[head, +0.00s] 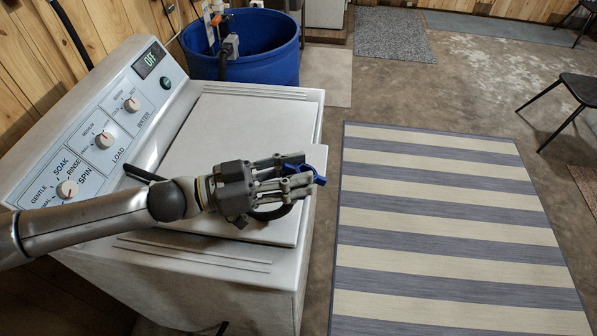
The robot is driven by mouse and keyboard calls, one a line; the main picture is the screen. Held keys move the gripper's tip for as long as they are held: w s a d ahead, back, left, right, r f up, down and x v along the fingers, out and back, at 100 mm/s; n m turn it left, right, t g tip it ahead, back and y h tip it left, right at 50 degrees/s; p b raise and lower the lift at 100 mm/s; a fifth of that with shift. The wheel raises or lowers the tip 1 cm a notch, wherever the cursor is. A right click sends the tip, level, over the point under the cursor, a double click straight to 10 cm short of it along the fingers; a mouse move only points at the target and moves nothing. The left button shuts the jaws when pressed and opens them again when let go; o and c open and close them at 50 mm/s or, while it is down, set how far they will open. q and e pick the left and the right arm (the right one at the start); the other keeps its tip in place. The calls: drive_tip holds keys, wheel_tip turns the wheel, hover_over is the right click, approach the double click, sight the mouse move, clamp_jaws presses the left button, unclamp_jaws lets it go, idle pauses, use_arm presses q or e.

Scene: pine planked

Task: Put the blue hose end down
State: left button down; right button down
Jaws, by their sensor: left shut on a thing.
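My left gripper (298,178) reaches over the lid of the white washing machine (215,120), near its right edge. Its fingers are shut on the blue hose end (318,179), which shows as blue pieces between and past the fingertips. Much of the hose end is hidden by the fingers. A dark curved piece (270,213) shows just below the gripper; I cannot tell if it is part of the hose. My right gripper is not in view.
The control panel (100,140) with several knobs and a display reading OFF runs along the machine's left. A blue tub (262,60) stands behind the machine. A striped rug (450,200) lies on the floor at right. Dark chairs (575,88) stand at far right.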

use_arm(q)
drive_tip(key=shift+s+a+m+g+h, duration=0.15)
drive_tip(key=shift+a+m+g, duration=0.25)
drive_tip(key=shift+g, duration=0.35)
drive_tip(key=shift+s+a+m+g+h, duration=0.1)
drive_tip(key=shift+a+m+g, duration=0.15)
drive_tip(key=shift+m+g, duration=0.4)
drive_tip(key=shift+s+a+m+g+h, duration=0.15)
drive_tip(key=shift+a+m+g, duration=0.2)
drive_tip(key=shift+g, duration=0.45)
drive_tip(key=shift+w, duration=0.1)
drive_tip(key=shift+d, duration=0.15)
